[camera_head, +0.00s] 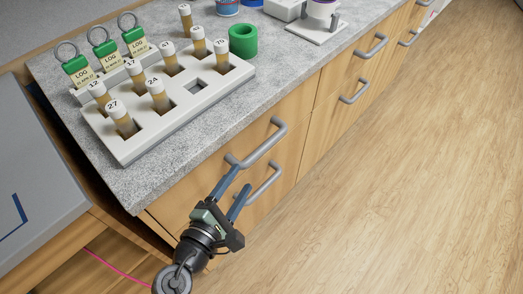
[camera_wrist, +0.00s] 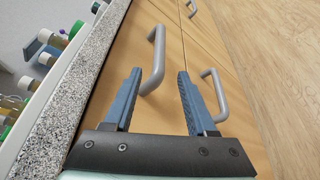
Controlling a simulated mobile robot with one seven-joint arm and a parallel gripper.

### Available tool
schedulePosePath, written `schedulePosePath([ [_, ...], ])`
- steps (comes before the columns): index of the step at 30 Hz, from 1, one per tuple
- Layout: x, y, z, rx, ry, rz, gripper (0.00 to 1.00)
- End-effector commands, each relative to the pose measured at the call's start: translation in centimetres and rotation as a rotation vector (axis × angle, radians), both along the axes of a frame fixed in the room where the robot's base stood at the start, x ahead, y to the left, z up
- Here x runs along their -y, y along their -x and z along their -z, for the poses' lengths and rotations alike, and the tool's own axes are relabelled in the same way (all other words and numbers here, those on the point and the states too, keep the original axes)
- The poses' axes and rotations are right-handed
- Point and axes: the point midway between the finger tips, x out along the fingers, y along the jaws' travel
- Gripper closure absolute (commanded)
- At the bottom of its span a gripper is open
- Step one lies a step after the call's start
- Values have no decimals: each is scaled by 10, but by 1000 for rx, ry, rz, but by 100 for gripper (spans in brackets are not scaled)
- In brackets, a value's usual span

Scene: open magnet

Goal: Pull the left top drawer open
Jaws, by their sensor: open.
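The left top drawer (camera_head: 216,180) has a wooden front below the grey countertop. Its grey bar handle (camera_head: 262,146) also shows in the wrist view (camera_wrist: 157,62). My gripper (camera_head: 241,176) is open at the near end of this handle. In the wrist view my gripper (camera_wrist: 159,72) has one blue finger on each side of the handle's near end, with visible gaps. Contact with the handle cannot be told. The drawer looks shut.
A lower handle (camera_head: 264,183) sits just below and shows right of my right finger in the wrist view (camera_wrist: 217,95). The countertop (camera_head: 185,168) bears a white vial rack (camera_head: 215,91) and a green ring (camera_head: 243,40). The wooden floor (camera_head: 390,200) at right is clear.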

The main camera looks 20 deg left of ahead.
Motion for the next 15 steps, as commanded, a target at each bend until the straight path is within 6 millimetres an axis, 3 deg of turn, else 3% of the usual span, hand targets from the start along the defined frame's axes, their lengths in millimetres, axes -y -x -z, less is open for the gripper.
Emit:
schedulePosePath([
  [15,4,-99,18,5,-5,7,43],
])
